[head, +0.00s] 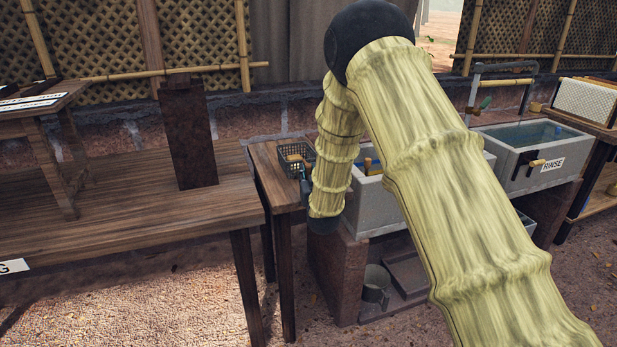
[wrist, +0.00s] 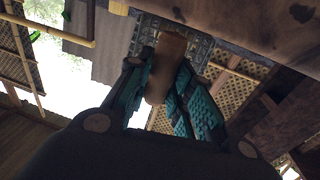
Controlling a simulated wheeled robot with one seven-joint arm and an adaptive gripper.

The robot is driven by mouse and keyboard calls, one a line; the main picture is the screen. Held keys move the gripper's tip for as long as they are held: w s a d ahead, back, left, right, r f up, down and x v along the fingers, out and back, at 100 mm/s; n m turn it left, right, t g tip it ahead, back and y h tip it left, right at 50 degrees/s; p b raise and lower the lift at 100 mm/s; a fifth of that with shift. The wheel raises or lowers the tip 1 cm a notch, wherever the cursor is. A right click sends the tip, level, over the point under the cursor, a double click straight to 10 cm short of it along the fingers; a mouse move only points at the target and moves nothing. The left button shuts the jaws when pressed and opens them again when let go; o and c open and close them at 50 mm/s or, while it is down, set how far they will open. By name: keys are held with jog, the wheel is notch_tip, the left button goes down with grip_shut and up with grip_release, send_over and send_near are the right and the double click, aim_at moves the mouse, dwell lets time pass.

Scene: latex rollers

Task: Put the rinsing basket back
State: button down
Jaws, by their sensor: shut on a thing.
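The rinsing basket (head: 283,160), a small dark mesh basket, shows in the head view at the narrow wooden side table, partly behind my arm. In the wrist view its grid (wrist: 201,47) is beyond the fingertips. My gripper (wrist: 160,80) has its teal fingers shut on the basket's brown handle (wrist: 168,52). In the head view only a small part of my gripper (head: 305,186) shows, just below the basket. I cannot tell whether the basket rests on the table or hangs just above it.
The side table (head: 262,157) stands between a long wooden bench (head: 110,215) and a grey sink (head: 368,205), partly hidden by my arm. A second water-filled sink labelled RINSE (head: 520,150) is on the right. A dark upright block (head: 188,135) stands on the bench.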

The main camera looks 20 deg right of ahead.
jog(key=shift+f, duration=0.5)
jog(key=c, duration=1.3)
grip_release()
jog(key=shift+o, duration=0.2)
